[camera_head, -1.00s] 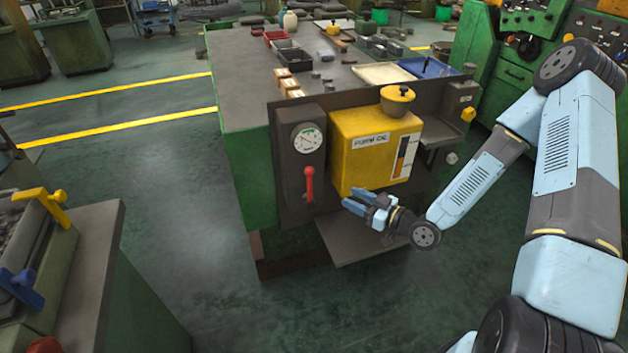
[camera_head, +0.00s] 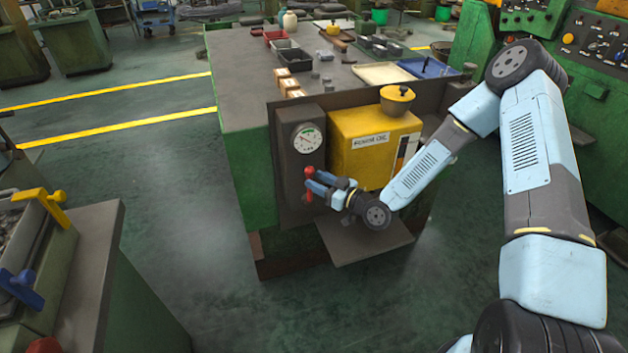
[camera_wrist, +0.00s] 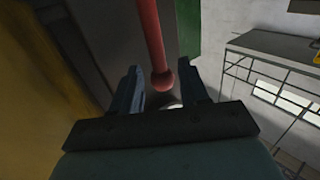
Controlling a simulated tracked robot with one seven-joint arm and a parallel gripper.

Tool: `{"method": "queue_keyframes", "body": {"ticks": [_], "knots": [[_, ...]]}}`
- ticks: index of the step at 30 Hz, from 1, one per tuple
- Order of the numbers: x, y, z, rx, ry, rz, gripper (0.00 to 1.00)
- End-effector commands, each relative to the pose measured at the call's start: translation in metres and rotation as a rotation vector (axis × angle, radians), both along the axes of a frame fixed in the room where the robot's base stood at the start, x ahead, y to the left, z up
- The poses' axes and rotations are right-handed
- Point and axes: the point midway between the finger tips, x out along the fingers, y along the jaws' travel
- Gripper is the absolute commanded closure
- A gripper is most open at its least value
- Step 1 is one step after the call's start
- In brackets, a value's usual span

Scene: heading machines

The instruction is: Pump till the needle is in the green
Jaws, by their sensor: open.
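The gauge (camera_head: 307,138) with a white dial is on the dark panel of the bench. A green band shows at the top of the dial; the needle is too small to read surely. Below it is the red pump lever (camera_head: 309,171), hanging down, its lower part partly behind my fingers. My gripper (camera_head: 314,187) is open at the lever's lower end. In the wrist view the red lever (camera_wrist: 152,40) comes down to a ball end between the open fingers of my gripper (camera_wrist: 165,90). No clear contact shows.
The yellow oil tank (camera_head: 360,150) is mounted right of the gauge, close above my wrist. A grey plate (camera_head: 365,243) juts out below. A green machine (camera_head: 90,270) with a yellow clamp stands at the left. Open floor lies between.

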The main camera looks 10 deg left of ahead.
Motion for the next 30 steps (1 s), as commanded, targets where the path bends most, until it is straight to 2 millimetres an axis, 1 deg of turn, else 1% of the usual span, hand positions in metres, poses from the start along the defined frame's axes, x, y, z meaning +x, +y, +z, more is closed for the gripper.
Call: {"method": "queue_keyframes", "body": {"ticks": [1, 5, 14, 17, 28, 30], "knots": [[0.0013, 0.0048, 0.0, 0.0, 0.0, 0.001, 0.56], [0.0047, 0.0108, 0.0001, 0.001, 0.0, 0.001, 0.56], [0.0054, 0.0126, 0.0001, 0.0, 0.0, 0.0, 0.56], [0.0053, 0.0125, 0.0, 0.0, 0.0, 0.0, 0.63], [0.0051, 0.0125, 0.0, 0.0, 0.0, 0.001, 0.99], [0.005, 0.0126, 0.0, 0.0, 0.0, 0.001, 1.0]]}}
